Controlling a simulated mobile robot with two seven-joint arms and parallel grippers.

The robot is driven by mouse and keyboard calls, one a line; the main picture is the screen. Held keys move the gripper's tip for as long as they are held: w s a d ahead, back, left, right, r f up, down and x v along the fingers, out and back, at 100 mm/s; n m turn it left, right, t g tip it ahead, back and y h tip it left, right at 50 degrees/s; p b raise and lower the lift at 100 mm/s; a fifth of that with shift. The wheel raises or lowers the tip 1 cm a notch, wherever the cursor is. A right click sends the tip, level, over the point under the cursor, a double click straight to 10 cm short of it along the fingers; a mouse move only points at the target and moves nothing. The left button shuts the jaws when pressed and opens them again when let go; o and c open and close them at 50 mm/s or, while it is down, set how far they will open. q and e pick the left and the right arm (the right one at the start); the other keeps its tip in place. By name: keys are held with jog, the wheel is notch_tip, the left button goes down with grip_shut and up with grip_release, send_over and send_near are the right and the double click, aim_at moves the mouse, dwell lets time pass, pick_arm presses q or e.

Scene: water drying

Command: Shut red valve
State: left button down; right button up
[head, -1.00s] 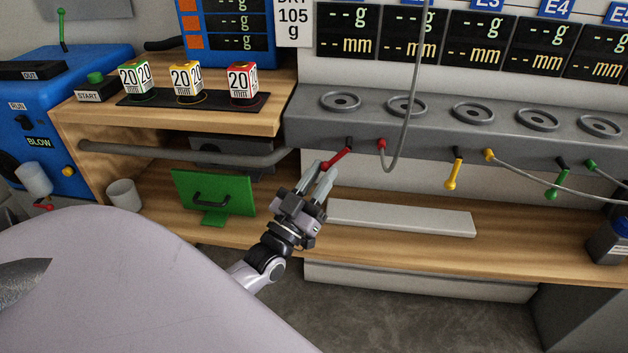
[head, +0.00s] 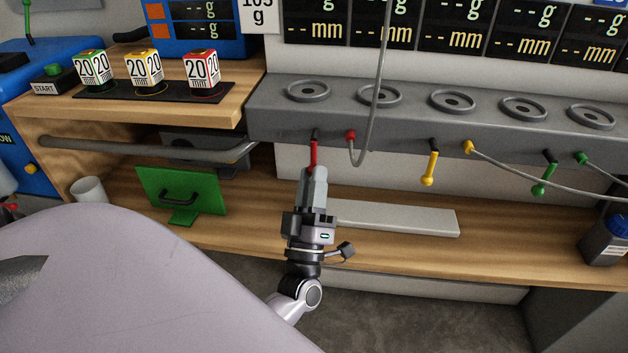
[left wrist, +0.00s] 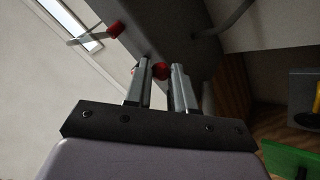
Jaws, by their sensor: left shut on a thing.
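The red valve handle (head: 313,153) hangs straight down from the front of the grey rail. My left gripper (head: 313,174) is shut on the lower end of this handle, and its fingers hide that end. In the left wrist view, the red tip of the valve handle (left wrist: 161,70) shows between the two fingers (left wrist: 160,85). A red hose fitting (head: 350,136) sits on the rail just to the right of the handle. My right gripper is not in view.
The yellow valve handle (head: 428,167) and green valve handle (head: 545,180) are farther right along the grey rail (head: 420,122). A grey hose (head: 362,160) loops close to the right of my gripper. A green panel (head: 205,190) stands at left; a pale slab (head: 400,218) lies on the shelf.

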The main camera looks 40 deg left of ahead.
pick_arm(q)
jog(key=shift+a+r+n+y, duration=0.1)
jog(key=shift+n+y, duration=0.3)
jog(key=shift+n, duration=0.1)
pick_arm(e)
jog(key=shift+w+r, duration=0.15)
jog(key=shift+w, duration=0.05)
pick_arm(q)
jog(key=c, duration=1)
grip_release()
